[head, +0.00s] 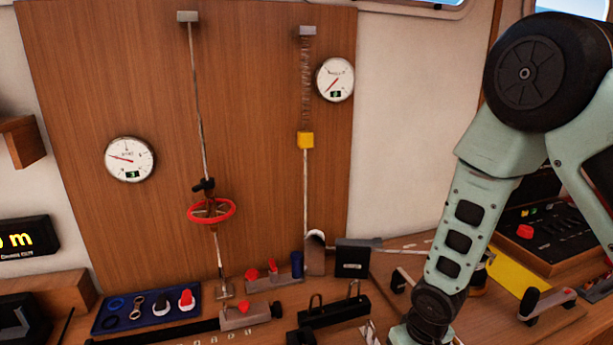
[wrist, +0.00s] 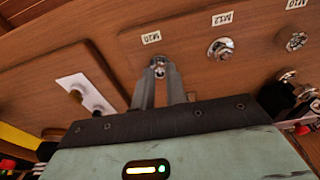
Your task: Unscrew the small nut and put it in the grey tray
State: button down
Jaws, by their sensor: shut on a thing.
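In the wrist view my gripper (wrist: 159,72) is shut, with its two fingertips close around a small shiny nut (wrist: 158,62) on the wooden board. In the head view my arm reaches down at the right and my gripper is out of sight. I cannot make out the grey tray for certain in either view.
Two more metal fasteners (wrist: 222,47) and (wrist: 294,40) sit to the right on the same board, under labels. A white plate (wrist: 87,92) with knobs lies to the left. In the head view a blue tray (head: 190,314) and black-handled fixtures (head: 333,311) crowd the bench.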

jog(key=shift+r, duration=0.1)
jog(key=shift+r+p, duration=1.85)
jog(key=shift+r, duration=0.35)
